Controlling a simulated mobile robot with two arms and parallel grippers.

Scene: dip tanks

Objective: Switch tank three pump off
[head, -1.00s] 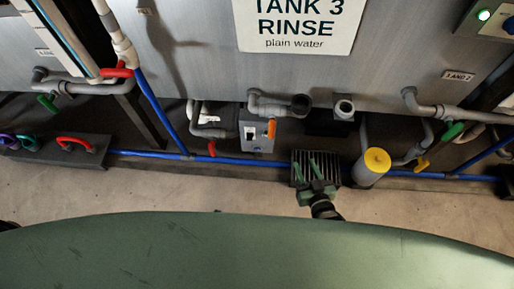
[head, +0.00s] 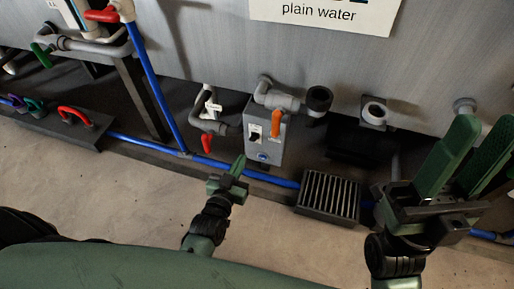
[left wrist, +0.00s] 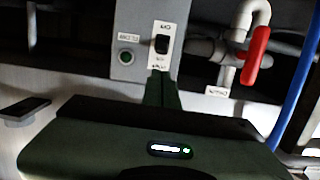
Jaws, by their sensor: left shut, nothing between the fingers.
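The grey pump box (head: 262,140) stands below the tank front in the head view. It has a black switch (head: 254,132) on a white plate. In the left wrist view the black rocker switch (left wrist: 162,45) shows close up on the box, but its small lettering is hard to read. My left gripper (head: 238,166) is shut and empty, just in front of and below the box. In the left wrist view its fingers (left wrist: 161,88) point at the switch plate; I cannot tell whether they touch it. My right gripper (head: 468,150) is open and empty at the right.
An orange handle (head: 277,122) is beside the switch, and a red valve handle (head: 206,143) hangs left of the box. A blue pipe (head: 272,178) runs low along the floor. A slotted grate (head: 328,196) lies to the right. A round indicator (left wrist: 126,57) sits beside the switch.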

